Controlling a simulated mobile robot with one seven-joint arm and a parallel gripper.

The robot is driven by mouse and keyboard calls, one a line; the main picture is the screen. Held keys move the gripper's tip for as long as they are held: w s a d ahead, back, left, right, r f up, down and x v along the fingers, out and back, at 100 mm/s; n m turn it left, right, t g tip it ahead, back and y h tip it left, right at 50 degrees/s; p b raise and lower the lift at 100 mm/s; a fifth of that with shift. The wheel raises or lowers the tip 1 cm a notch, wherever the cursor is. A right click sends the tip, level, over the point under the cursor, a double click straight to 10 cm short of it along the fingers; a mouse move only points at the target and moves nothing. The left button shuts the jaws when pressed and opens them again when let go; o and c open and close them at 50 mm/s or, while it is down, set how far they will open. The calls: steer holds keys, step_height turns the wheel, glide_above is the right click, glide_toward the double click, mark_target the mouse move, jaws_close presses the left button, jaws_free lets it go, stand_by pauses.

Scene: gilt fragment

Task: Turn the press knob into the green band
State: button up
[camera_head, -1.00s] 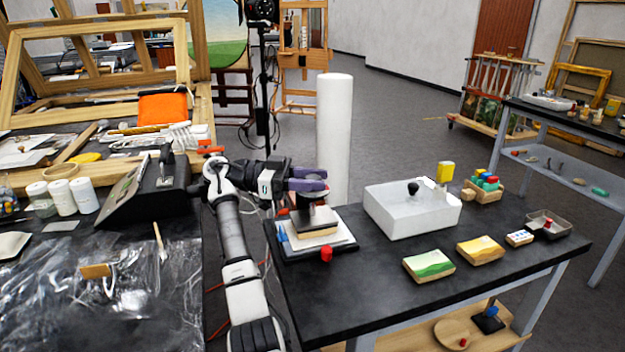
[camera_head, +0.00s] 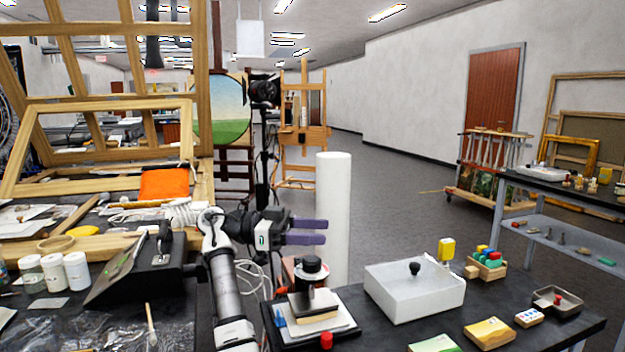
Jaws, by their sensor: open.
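The small press (camera_head: 317,305) stands at the left end of the black table, with a pale base plate and a wood-edged block. A round dark knob with a pale ring, the press knob (camera_head: 308,266), sits on top. A red knob (camera_head: 326,341) is at the base's front edge. I cannot make out a green band at this size. My gripper (camera_head: 315,232) has two purple fingers pointing right. It is open and empty, above the press knob and apart from it.
A white box with a black knob (camera_head: 414,269) stands right of the press. A tall white cylinder (camera_head: 333,215) rises behind the press. Painted blocks (camera_head: 489,332) lie at the table's front. A cluttered bench (camera_head: 110,315) is at left.

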mark_target(312, 258)
step_height(312, 258, up, 13)
stand_by(0.3)
